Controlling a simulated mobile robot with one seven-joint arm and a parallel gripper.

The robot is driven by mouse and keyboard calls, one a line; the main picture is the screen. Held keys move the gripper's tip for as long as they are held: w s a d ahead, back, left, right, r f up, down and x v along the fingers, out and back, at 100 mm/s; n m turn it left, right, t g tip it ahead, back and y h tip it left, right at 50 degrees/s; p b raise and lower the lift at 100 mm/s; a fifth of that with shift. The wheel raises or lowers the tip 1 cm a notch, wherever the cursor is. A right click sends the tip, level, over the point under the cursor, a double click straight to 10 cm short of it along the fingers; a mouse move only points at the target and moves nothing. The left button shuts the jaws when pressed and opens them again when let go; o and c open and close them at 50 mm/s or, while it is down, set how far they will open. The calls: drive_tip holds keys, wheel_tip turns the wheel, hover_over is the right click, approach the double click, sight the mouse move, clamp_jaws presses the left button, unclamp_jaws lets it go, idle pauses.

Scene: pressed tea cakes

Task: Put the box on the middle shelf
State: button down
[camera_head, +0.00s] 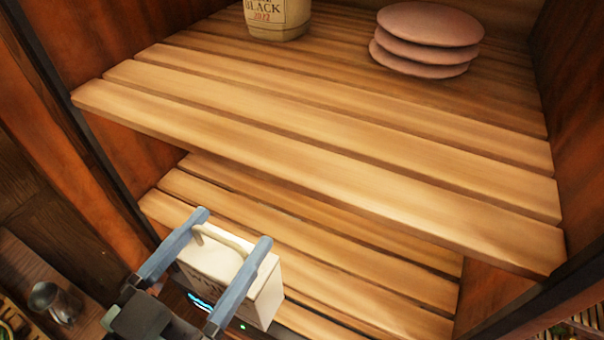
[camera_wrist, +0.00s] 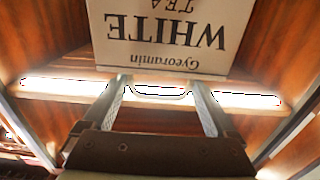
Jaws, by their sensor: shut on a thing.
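The box (camera_head: 263,300) is white with a pale handle on top; its label in the wrist view (camera_wrist: 165,35) reads "Gyeoramin WHITE TEA", upside down. My gripper (camera_head: 236,227) is shut on the box at its handle, with a finger on each side. The box is at the front of the lower visible shelf (camera_head: 390,285), below the upper visible shelf (camera_head: 330,150). I cannot tell whether its hidden base touches the boards. My gripper also shows in the wrist view (camera_wrist: 160,85).
On the upper shelf stand a cream jar marked "BLACK 2022" (camera_head: 277,18) and a stack of pinkish round cakes (camera_head: 427,38). The upper shelf's front edge overhangs near the box. Wooden side walls (camera_head: 575,130) bound the shelves. The lower boards right of the box look clear.

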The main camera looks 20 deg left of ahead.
drive_tip(key=w+d+f+p, duration=0.1)
drive_tip(key=w+d+p, duration=0.2)
drive_tip(key=w+p, duration=0.6)
drive_tip(key=w, duration=0.7)
drive_tip(key=shift+w+d, duration=0.2)
drive_tip(key=shift+w, duration=0.15)
drive_tip(key=shift+f, duration=0.15)
drive_tip(key=shift+f, duration=0.15)
unclamp_jaws()
